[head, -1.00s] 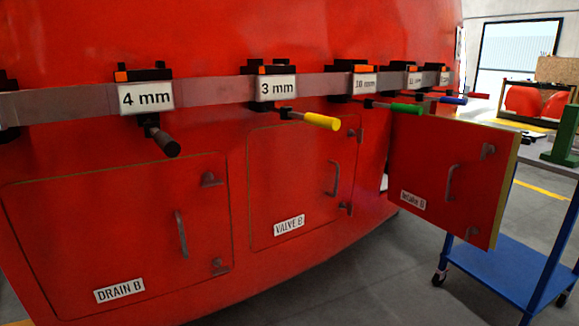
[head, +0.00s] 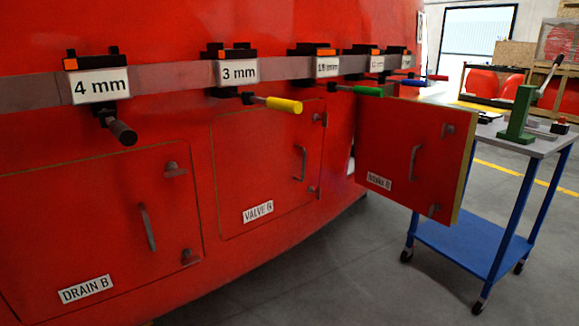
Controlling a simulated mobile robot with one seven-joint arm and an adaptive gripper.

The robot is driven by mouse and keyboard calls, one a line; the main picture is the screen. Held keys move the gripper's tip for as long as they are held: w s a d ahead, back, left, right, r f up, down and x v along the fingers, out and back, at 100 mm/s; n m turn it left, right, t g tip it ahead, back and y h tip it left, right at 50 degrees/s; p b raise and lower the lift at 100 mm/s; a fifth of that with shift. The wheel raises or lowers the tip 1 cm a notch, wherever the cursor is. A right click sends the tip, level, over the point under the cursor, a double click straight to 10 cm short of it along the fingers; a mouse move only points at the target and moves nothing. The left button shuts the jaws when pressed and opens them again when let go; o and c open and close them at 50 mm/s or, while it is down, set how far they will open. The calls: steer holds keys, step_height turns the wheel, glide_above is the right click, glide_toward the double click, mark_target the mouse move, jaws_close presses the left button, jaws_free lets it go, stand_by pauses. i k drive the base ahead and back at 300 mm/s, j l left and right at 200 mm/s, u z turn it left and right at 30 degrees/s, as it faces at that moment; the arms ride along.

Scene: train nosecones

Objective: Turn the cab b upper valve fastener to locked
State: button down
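The VALVE B panel (head: 262,165) is set in the red nosecone in the middle of the head view and looks closed. Its upper fastener (head: 319,119) is a small dark piece at the panel's upper right corner. A lower fastener (head: 314,192) sits at the lower right corner, with a grey handle (head: 300,163) between them to the left. The fasteners are too small to tell whether they are locked. My gripper is not in view.
A rail holds tools labelled 4 mm (head: 98,87), 3 mm (head: 237,72) and others. The DRAIN B panel (head: 95,220) is at left. The intake panel (head: 415,150) stands open at right, beside a blue cart (head: 470,235). Grey floor is clear in front.

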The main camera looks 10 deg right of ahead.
mark_target(324, 117)
steer(key=l+z, duration=0.15)
steer(key=z, duration=0.25)
steer(key=i+l+z, duration=0.1)
steer(key=z, duration=0.25)
steer(key=l+z, duration=0.15)
steer(key=z, duration=0.25)
steer(key=i+j+z, duration=0.15)
steer(key=j, duration=0.2)
steer(key=i+j+z, duration=0.15)
steer(key=j, duration=0.2)
